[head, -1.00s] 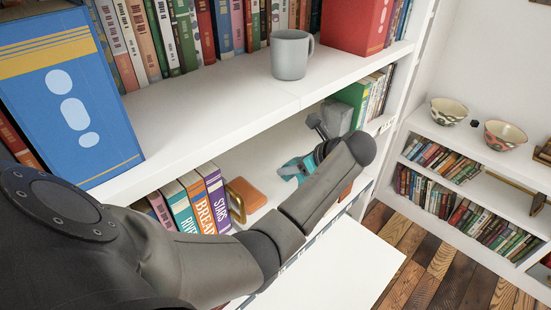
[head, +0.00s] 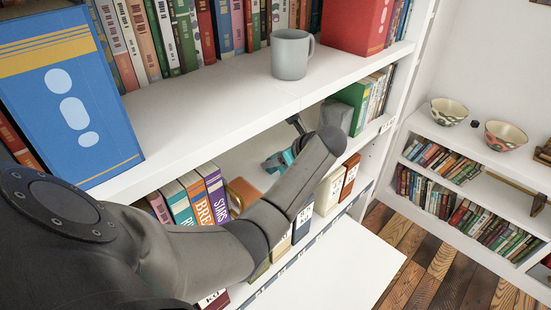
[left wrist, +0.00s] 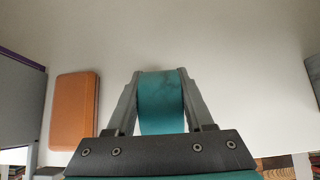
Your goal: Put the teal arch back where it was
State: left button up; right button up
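The teal arch (left wrist: 162,100) stands between the two fingers of my left gripper (left wrist: 161,85) in the left wrist view, with a finger against each side. In the head view my left gripper (head: 276,162) reaches into the middle shelf (head: 247,150), and a bit of teal shows beside my forearm. The arm hides most of the gripper and arch there. I cannot tell whether the arch touches the shelf. My right gripper is not in view.
An orange object (head: 243,191) lies left of the gripper, beside upright books (head: 205,195); it also shows in the left wrist view (left wrist: 74,108). A grey block (head: 336,116) and a green book (head: 353,97) stand right. A grey mug (head: 291,55) is on the shelf above.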

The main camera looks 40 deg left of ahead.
pick_arm(q)
jog(key=o, duration=0.5)
jog(key=shift+r, duration=0.1)
jog(key=v, duration=0.4)
jog(key=shift+d+f, duration=0.25)
jog(key=shift+d, duration=0.05)
jog(key=d, duration=0.7)
jog(key=s+d, duration=0.1)
jog(key=d, duration=0.2)
jog(key=shift+d, duration=0.4)
